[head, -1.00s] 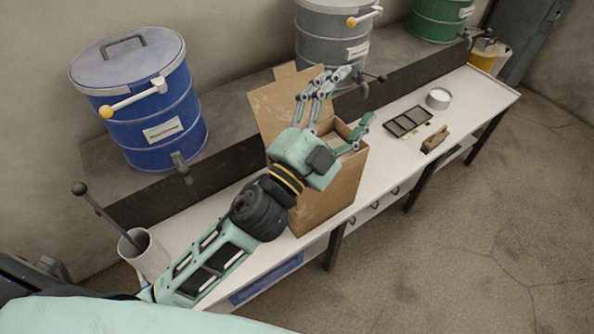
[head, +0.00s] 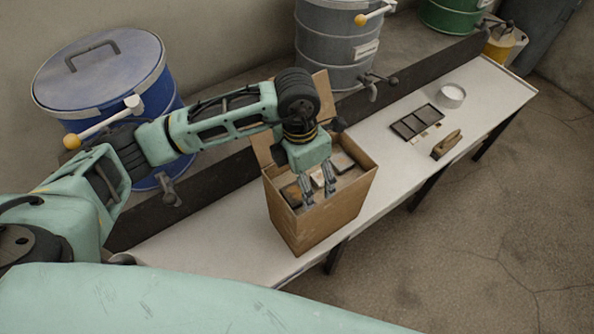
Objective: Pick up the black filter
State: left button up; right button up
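An open cardboard box (head: 322,215) stands on the white table and holds several small framed blocks. One block at the left (head: 292,194) is dark with a brownish face, a pale one (head: 317,178) is in the middle, and a dark-edged one (head: 342,162) is at the right. I cannot tell which of them is the black filter. My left gripper (head: 319,191) points down over the box opening, fingers apart around the middle of the box. I cannot tell whether it touches a block. My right gripper is not in view.
A black tray with compartments (head: 415,122), a white round container (head: 451,96) and a brown brush-like object (head: 446,145) lie on the table to the right. Blue (head: 100,85), grey (head: 335,45) and green (head: 450,15) drums stand behind. The table's front left is clear.

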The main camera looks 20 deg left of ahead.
aim_at(296, 192)
pick_arm(q)
jog(key=w+a, duration=0.1)
jog(key=w+a+y, duration=0.1)
jog(key=a, duration=0.1)
jog(key=shift+f, duration=0.1)
jog(key=f, duration=0.1)
jog(key=s+f+p, duration=0.1)
jog(key=f+p, duration=0.1)
jog(key=shift+s+d, duration=0.2)
jog(key=shift+s, duration=0.15)
jog(key=f, duration=0.1)
jog(key=f+p, duration=0.1)
jog(key=f, duration=0.1)
jog(key=shift+w, duration=0.2)
jog(key=shift+f, duration=0.5)
jog(key=c, duration=0.9)
jog(key=shift+c, duration=1.1)
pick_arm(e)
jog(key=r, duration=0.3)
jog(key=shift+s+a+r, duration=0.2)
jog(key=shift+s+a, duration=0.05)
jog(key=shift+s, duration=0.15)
